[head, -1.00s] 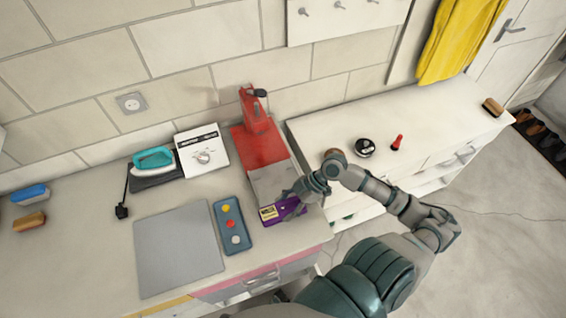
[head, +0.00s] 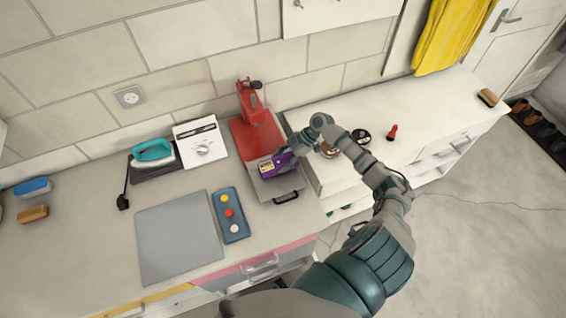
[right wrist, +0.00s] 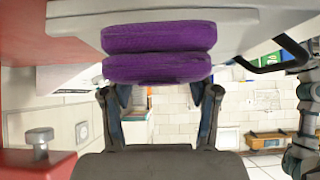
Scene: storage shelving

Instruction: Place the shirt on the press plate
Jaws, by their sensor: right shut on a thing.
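The shirt (head: 278,165) is a folded purple bundle with a yellow label. In the head view it is over the grey press plate (head: 279,187) of the red press (head: 254,125). My right gripper (head: 291,156) is shut on the shirt from its far right side. In the right wrist view the purple folds of the shirt (right wrist: 158,52) fill the upper middle, between and beyond the fingertips (right wrist: 160,92). The pale plate (right wrist: 235,20) shows around it. I cannot tell whether the shirt touches the plate. My left gripper is not in view.
A blue tray with coloured buttons (head: 231,214) and a grey mat (head: 178,238) lie left of the press. A teal iron (head: 152,152) stands behind. A white cabinet (head: 440,115) with small items stands to the right. The press's black handle (head: 286,197) sticks out in front.

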